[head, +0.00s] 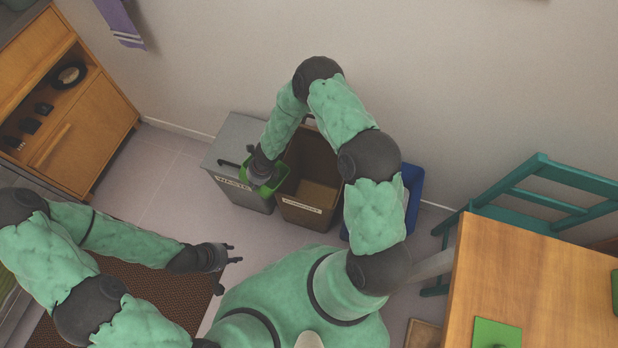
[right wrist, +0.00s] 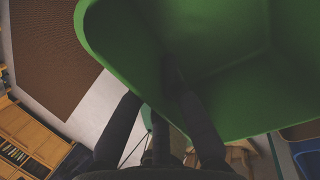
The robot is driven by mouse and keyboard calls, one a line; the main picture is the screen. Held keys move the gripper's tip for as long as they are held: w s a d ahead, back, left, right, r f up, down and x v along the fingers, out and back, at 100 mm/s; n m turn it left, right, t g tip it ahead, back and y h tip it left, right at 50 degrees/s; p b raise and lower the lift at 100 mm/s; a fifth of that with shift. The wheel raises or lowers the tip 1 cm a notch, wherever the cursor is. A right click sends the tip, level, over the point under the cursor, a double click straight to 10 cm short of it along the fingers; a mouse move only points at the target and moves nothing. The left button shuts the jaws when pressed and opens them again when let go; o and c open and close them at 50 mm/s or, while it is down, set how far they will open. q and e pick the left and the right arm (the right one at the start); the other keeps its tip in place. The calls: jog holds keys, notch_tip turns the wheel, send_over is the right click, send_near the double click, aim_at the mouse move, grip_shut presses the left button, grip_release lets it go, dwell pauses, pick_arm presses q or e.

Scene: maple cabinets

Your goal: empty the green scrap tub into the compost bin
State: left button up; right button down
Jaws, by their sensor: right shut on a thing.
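The green tub (head: 277,183) is in my right gripper (head: 262,172), over the left edge of the brown open bin (head: 322,165), beside the grey bin. The tub looks tilted. I see no scraps on its visible surface, and the arm hides part of it in the head view. My left gripper (head: 234,254) is open and empty, low over the floor side, away from the bins.
A grey bin (head: 240,135) marked WASTE stands left of the brown bin. A blue bin (head: 415,185) stands to its right, partly behind my arm. A wooden table (head: 540,265) and teal chair (head: 560,205) are at right. A wooden cabinet (head: 85,145) is at left.

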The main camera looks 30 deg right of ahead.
aim_at(246, 182)
jog(key=shift+w+a+r+g+h+p, duration=0.35)
jog(key=shift+a+r+h+p, duration=0.45)
jog(key=shift+p, duration=3.05)
jog(key=shift+w+a+f+g+h+p, duration=0.2)
jog(key=shift+a+g+h+p, duration=0.15)
jog(key=shift+h+p, duration=0.55)
jog(key=shift+r, duration=0.15)
